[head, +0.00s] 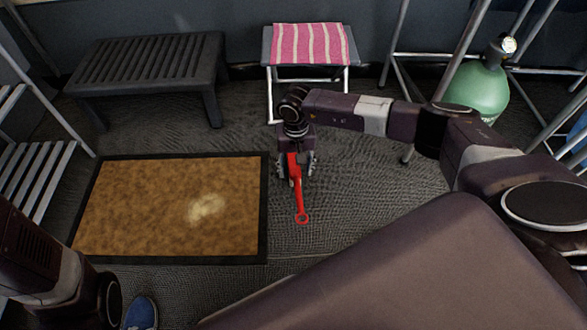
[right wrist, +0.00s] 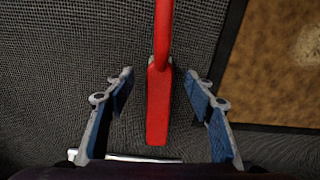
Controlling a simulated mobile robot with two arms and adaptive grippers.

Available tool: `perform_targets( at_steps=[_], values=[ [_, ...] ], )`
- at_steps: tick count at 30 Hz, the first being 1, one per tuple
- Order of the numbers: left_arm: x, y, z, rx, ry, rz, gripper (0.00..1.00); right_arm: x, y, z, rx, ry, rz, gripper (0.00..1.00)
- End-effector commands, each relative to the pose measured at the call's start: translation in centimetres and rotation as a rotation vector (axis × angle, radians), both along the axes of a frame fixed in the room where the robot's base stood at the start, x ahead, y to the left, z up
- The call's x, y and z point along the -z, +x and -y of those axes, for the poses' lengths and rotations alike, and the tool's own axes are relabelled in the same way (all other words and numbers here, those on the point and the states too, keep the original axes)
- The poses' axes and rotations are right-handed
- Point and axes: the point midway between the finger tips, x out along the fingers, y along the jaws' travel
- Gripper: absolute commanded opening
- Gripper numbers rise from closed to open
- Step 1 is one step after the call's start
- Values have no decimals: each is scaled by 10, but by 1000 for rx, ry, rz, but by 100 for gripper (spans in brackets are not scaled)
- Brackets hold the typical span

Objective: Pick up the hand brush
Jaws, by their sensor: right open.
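The red hand brush (head: 300,203) lies on the dark woven floor to the right of the brown doormat. Its handle, with a ring at the end, points toward me in the head view. My right gripper (head: 297,167) reaches down over the brush's far end and partly hides it. In the right wrist view, the brush's wide red part (right wrist: 158,105) lies between the two spread fingers of the right gripper (right wrist: 160,78), with a gap on each side. The right gripper is open and empty. My left arm shows at lower left, but its gripper is out of view.
The doormat (head: 120,215) has a dark border and a pale patch. A dark slatted bench (head: 150,65) stands behind it. A pink-striped folding stool (head: 310,45) stands behind my right gripper. A green gas cylinder (head: 478,90) is at back right. A blue shoe (head: 140,312) is at lower left.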

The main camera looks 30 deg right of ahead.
Motion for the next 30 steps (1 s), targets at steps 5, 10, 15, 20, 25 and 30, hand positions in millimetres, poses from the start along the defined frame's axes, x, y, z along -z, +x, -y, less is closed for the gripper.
perform_targets(
  at_steps=[5,10,15,20,25,30],
  values=[
    [22,0,0,0,0,0,40,26,0,0,-1,0,0,49],
    [22,0,0,0,0,0,40,26,1,0,0,1,0,49],
    [22,0,0,0,0,0,40,26,1,0,0,1,0,44],
    [22,0,0,0,0,0,40,26,0,0,0,1,0,26],
    [22,0,0,0,0,-1,40,26,0,0,0,1,0,7],
    [22,0,0,0,0,-1,40,25,1,0,1,1,0,0]
  ],
)
